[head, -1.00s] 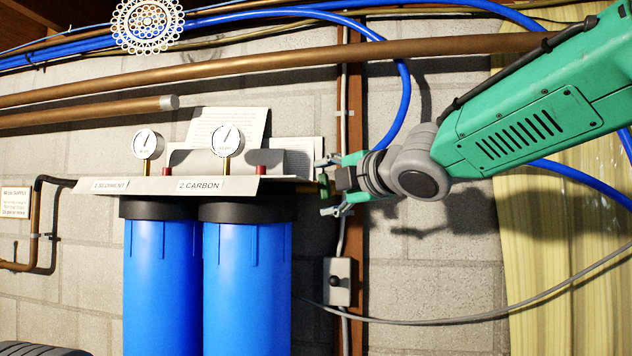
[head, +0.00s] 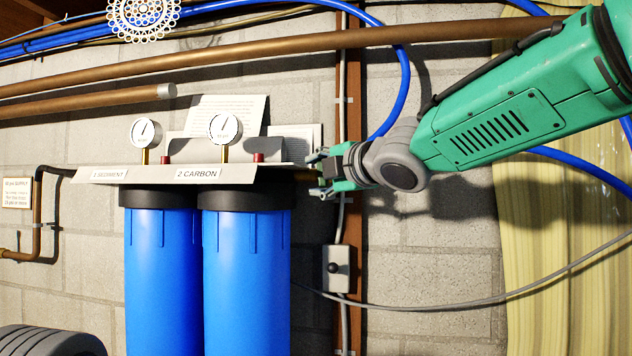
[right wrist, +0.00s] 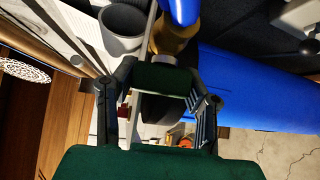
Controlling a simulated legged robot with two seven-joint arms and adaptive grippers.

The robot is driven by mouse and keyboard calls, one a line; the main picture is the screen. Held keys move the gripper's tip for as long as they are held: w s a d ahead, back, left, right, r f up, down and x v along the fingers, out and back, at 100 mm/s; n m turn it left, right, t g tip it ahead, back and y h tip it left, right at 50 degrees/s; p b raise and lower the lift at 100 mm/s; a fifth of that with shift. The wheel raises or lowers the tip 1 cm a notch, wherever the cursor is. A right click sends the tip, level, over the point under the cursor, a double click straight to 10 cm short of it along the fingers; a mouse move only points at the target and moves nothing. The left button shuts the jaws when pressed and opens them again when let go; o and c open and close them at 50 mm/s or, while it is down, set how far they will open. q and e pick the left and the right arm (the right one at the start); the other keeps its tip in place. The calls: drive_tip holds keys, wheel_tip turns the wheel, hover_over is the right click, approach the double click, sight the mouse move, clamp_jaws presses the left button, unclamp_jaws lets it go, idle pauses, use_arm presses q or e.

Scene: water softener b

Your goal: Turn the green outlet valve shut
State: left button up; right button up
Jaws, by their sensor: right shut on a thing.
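The green outlet valve handle (right wrist: 163,78) shows in the right wrist view as a dark green block between the fingers, just below a brass fitting (right wrist: 174,36) with a blue tube above it. My right gripper (head: 315,173) reaches in from the right at the right end of the white filter bracket, beside the second blue filter. Its fingers also show on both sides of the handle in the right wrist view (right wrist: 160,98), shut on it. In the head view the fingers hide most of the handle. How far the valve is turned is hard to tell. My left gripper is out of view.
Two blue filter housings (head: 245,265) hang under the white bracket (head: 135,175), which carries two gauges. A blue pipe (head: 402,90) curves down behind my right wrist. A grey switch box (head: 338,268) is on the wall below. Open room lies below my right arm.

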drive_tip(key=shift+d+f+m+t+b, duration=0.25)
drive_tip(key=shift+f+m+t+b, duration=0.1)
drive_tip(key=shift+b, duration=0.7)
drive_tip(key=shift+r+b, duration=0.1)
drive_tip(key=shift+b, duration=0.25)
drive_tip(key=shift+w, duration=0.1)
